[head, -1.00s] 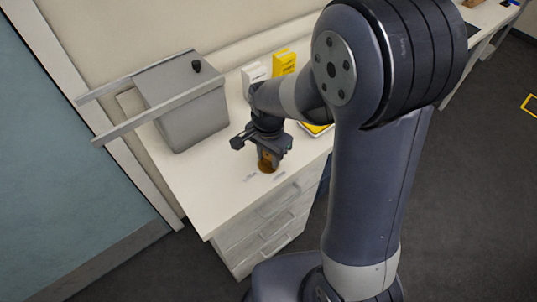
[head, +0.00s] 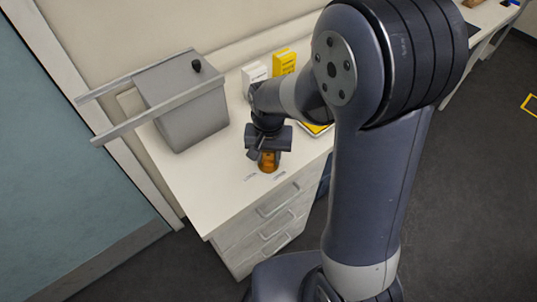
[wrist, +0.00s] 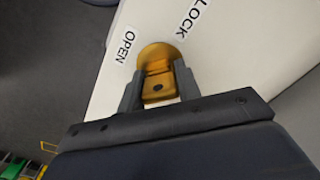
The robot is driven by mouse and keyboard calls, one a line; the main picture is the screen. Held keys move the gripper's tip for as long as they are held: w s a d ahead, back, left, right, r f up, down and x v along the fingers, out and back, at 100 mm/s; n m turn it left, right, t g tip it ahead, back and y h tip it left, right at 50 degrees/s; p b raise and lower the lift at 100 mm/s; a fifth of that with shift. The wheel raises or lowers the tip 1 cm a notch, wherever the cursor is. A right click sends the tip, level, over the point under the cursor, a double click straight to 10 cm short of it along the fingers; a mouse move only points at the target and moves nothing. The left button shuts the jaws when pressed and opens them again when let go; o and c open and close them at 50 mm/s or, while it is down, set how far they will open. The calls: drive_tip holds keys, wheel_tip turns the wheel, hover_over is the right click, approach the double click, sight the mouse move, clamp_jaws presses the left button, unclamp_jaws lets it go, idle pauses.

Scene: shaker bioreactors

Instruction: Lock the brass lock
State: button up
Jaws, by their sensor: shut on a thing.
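The brass lock (head: 268,165) stands on the white counter near its front edge. In the wrist view it shows as a round brass disc with a raised grip piece (wrist: 155,52). My gripper (head: 265,154) points down over it, and its two fingers (wrist: 158,88) are shut on the grip piece, one on each side. In the wrist view, an OPEN label (wrist: 126,47) lies left of the disc and a LOCK label (wrist: 190,18) lies at its upper right. The fingers hide part of the grip.
A grey box with side rails and a black knob (head: 185,105) stands at the left on the counter. White and yellow boxes (head: 284,62) stand at the back. Drawers (head: 270,225) are below the counter. The counter's left front is clear.

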drive_tip(key=shift+s+f, duration=0.1)
drive_tip(key=shift+f, duration=0.05)
drive_tip(key=n, duration=0.4)
drive_tip(key=shift+n, duration=0.6)
drive_tip(key=n, duration=0.4)
drive_tip(key=o, duration=1.1)
